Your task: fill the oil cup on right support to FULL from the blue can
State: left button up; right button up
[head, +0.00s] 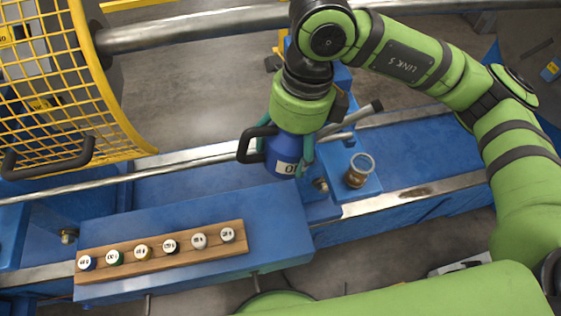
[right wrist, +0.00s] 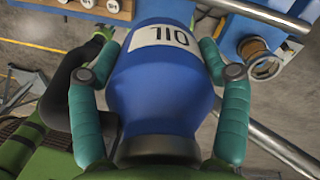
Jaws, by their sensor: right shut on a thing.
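The blue can (head: 281,157) with a white OIL label and a black side handle is held in my right gripper (head: 288,148). Its teal fingers close around the can's sides, and in the right wrist view the can (right wrist: 160,85) fills the middle between the fingertips (right wrist: 160,74). The oil cup (head: 359,171), a small glass cup with a brass-coloured body, stands on the blue right support (head: 339,192), just right of the can and apart from it. It also shows in the right wrist view (right wrist: 256,50). Its oil level is too small to read. My left gripper is out of view.
A wooden rack (head: 160,256) with several labelled round caps lies on the blue bench (head: 275,215) at lower left. A yellow mesh guard (head: 70,85) stands at left. A steel shaft (head: 200,30) crosses the back. A grey bar (head: 355,118) lies close behind the cup.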

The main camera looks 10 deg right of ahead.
jog(key=f+b, duration=0.1)
jog(key=s+f+b, duration=0.1)
jog(key=f+b, duration=0.1)
jog(key=s+d+f+b, duration=0.1)
jog(key=f, duration=0.1)
pick_arm(q)
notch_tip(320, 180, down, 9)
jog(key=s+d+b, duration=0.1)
jog(key=b, duration=0.3)
pick_arm(e)
jog(key=f+y, duration=0.1)
jog(key=a+f+y, duration=0.1)
jog(key=f, duration=0.1)
jog(key=shift+w+a+f+y, duration=0.2)
jog(key=shift+w+y, duration=0.15)
jog(key=shift+y, duration=0.05)
pick_arm(q)
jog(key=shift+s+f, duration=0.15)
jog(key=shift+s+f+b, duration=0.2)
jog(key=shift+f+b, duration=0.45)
jog(key=shift+b, duration=0.05)
pick_arm(e)
jog(key=shift+a+f+y, duration=0.1)
jog(key=shift+y, duration=0.2)
jog(key=shift+s, duration=0.1)
